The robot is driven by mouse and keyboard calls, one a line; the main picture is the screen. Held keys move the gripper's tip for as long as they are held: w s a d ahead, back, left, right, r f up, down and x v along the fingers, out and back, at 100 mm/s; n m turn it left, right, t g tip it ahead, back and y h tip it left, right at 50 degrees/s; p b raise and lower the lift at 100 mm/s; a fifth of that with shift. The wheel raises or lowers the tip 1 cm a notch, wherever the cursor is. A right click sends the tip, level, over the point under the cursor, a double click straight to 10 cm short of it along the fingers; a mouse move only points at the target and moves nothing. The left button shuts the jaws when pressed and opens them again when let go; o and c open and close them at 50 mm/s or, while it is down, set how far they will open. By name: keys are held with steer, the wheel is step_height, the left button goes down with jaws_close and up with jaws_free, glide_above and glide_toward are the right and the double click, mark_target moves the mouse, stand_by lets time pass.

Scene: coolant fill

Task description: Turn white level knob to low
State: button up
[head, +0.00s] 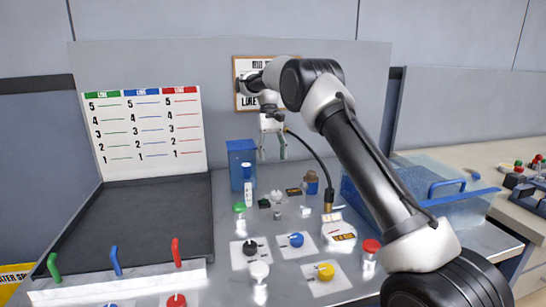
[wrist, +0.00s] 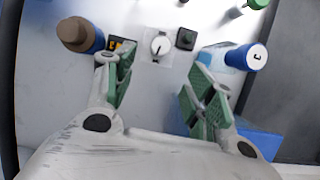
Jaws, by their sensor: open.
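The white level knob (wrist: 160,45) is a small round white dial with a dark mark, on a pale plate. It shows small on the bench in the head view (head: 277,197). Which setting its mark points to is too small to read. My gripper (head: 272,153) is open and empty, pointing down above the bench behind the knob. In the wrist view its green-padded fingers (wrist: 160,72) stand apart, with the knob beyond the tips, roughly between them. Nothing touches the knob.
A blue box (head: 240,165) stands behind. Several other knobs, including a blue one (head: 296,240), are nearer the front.

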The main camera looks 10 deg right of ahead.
mark_target(276, 192)
steer(key=s+f+m+t, duration=0.1)
steer(key=m, duration=0.2)
steer(key=s+f+m+t, duration=0.1)
steer(key=s+m, duration=0.1)
steer(key=m, duration=0.2)
steer(key=s+f+m+t, duration=0.1)
steer(key=m, duration=0.3)
steer(key=shift+s+a+t, duration=0.1)
steer(key=shift+s+t, duration=0.1)
steer(key=shift+t, duration=0.1)
steer(key=shift+s+f+m+t, duration=0.4)
steer(key=shift+s+m, duration=0.1)
steer(key=shift+m, duration=0.7)
step_height(276, 192, down, 8)
steer(key=shift+r, duration=0.1)
